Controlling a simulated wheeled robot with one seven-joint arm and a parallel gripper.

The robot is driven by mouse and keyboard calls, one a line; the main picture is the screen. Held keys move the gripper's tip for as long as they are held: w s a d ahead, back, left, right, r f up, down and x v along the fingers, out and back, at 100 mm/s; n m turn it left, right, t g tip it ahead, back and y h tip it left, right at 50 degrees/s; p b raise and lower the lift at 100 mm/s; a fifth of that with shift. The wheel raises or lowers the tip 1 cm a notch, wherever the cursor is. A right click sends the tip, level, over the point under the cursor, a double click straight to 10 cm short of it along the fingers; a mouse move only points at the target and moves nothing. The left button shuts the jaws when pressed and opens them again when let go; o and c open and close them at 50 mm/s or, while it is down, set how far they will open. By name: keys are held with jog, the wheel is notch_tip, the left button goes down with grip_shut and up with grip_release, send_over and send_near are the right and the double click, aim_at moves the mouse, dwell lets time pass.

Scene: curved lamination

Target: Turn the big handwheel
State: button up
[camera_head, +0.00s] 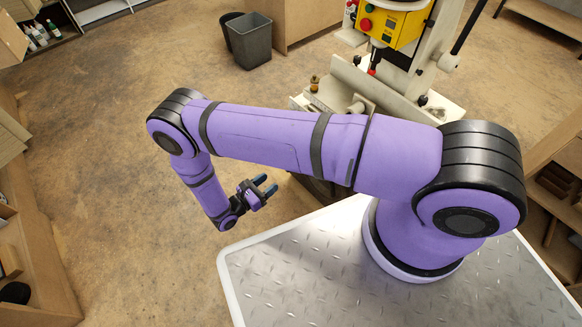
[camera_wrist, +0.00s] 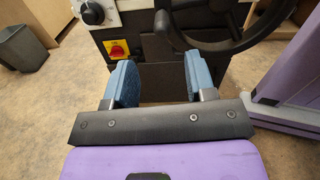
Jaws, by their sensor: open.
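The big handwheel (camera_wrist: 225,47) is a dark ring with spokes at the upper right of the wrist view, cut off by the top edge. It is mounted on the front of a machine. In the head view my gripper (camera_head: 266,186) hangs over the floor.
The machine has a yellow control box (camera_head: 390,24) and a pale column. In the wrist view, a red-and-yellow switch (camera_wrist: 117,49) and a dial (camera_wrist: 92,11) sit left of the wheel. A grey bin (camera_head: 250,41) stands at the back. Open floor lies left of my arm.

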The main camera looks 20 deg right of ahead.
jog(key=x, duration=1)
jog(key=shift+d+f, duration=0.3)
jog(key=shift+d, duration=0.1)
grip_shut()
